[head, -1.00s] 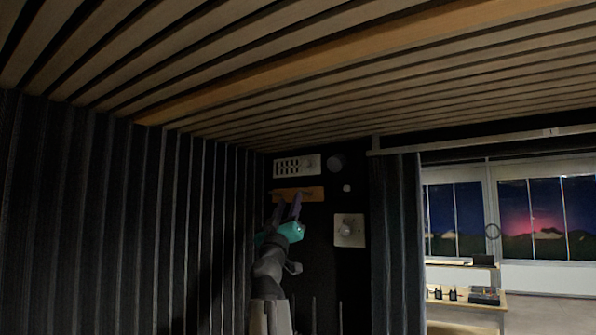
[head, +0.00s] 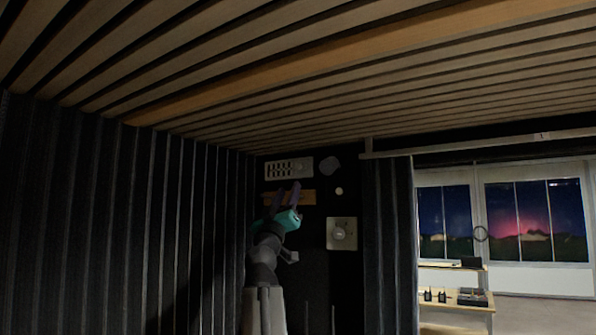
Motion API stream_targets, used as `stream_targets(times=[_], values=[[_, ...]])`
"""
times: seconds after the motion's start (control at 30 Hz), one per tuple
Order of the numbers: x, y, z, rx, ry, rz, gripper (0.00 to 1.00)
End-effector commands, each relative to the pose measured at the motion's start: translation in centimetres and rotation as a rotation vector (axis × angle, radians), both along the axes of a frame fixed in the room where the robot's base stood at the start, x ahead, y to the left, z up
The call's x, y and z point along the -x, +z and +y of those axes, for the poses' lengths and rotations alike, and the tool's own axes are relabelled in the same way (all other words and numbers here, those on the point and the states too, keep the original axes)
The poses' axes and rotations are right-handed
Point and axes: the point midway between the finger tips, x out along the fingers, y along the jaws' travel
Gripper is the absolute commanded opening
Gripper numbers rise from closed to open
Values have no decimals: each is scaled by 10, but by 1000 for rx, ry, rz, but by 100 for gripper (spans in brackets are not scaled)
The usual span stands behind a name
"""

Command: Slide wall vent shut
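The wall vent (head: 288,168) is a pale slotted plate high on the dark back wall. Dark slots show on its left and middle, and a small knob shows toward its right end. My gripper (head: 284,196) is raised below the vent, in front of a wooden strip, with its two dark fingers pointing up and spread apart. Nothing shows between them. The fingertips appear apart from the vent, though the depth between them is hard to judge.
A wooden strip (head: 301,197) is fixed under the vent. A square pale plate with a knob (head: 342,233) and a round dark disc (head: 329,166) are on the wall to the right. A dark curtain (head: 388,240) hangs beside the opening to a windowed room.

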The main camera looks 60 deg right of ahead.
Motion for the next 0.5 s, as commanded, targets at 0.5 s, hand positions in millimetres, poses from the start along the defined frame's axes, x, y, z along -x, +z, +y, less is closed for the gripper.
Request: stream_targets(times=[0.5], values=[[-9, 37, -37, 0, -1, 0, 35]])
